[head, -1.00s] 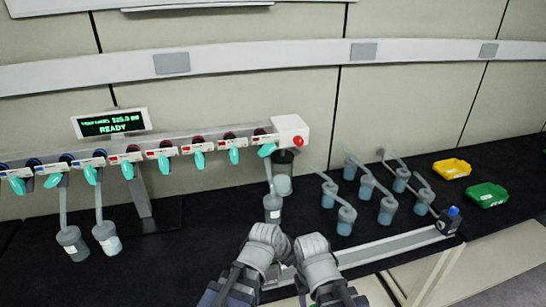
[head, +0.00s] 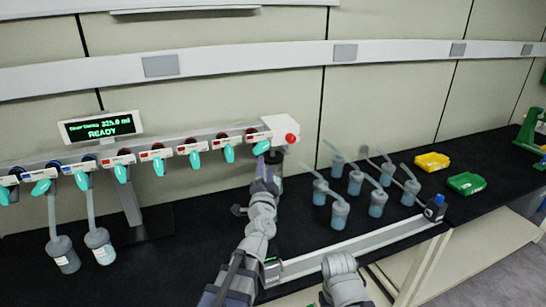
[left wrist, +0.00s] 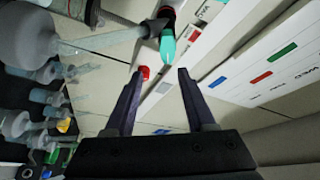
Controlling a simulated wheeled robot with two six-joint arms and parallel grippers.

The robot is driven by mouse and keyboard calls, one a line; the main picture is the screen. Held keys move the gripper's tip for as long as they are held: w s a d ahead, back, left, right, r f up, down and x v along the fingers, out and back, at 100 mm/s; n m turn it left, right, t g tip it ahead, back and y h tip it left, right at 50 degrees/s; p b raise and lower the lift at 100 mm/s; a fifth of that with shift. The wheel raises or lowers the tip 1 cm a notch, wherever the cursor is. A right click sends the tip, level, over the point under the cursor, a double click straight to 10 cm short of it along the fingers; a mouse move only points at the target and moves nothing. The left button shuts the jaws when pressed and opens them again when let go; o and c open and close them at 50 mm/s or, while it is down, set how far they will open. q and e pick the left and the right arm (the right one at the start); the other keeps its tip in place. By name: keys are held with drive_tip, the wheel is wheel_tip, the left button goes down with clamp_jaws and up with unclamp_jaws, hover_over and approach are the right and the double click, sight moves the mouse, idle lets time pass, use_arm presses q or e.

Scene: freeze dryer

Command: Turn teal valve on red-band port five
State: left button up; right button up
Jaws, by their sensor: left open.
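A row of teal valve handles hangs along the manifold in the head view. The right-end teal valve (head: 261,148), beside the white end box, is on a port with a red band. In the left wrist view this teal valve (left wrist: 167,45) lies just beyond the fingertips, pointing toward the gap between them. My left gripper (head: 267,172) is open and empty, just below that valve, apart from it. Its two dark fingers (left wrist: 160,75) show in the left wrist view. The port's number cannot be read. My right forearm shows at the bottom; its gripper is out of view.
A white end box (head: 279,131) with a red knob is right of the valve. A flask (left wrist: 28,35) with a glass tube is close at left in the wrist view. Several flasks (head: 340,212) stand right of my left arm. Yellow (head: 432,161) and green (head: 466,183) bins are farther right.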

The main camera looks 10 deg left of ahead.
sight(262, 149)
use_arm(q)
drive_tip(key=shift+y, duration=0.5)
drive_tip(key=shift+a+p+x, duration=0.15)
drive_tip(key=shift+p+x, duration=0.1)
drive_tip(key=shift+x, duration=1.1)
drive_tip(key=shift+a+p+x, duration=0.2)
drive_tip(key=shift+p+x, duration=0.05)
drive_tip(key=shift+x, duration=1.05)
drive_tip(key=shift+a+p+x, duration=0.15)
drive_tip(key=shift+p+x, duration=0.1)
drive_tip(key=shift+x, duration=1.1)
drive_tip(key=shift+s+r, duration=0.2)
drive_tip(key=shift+c, duration=0.2)
clamp_jaws()
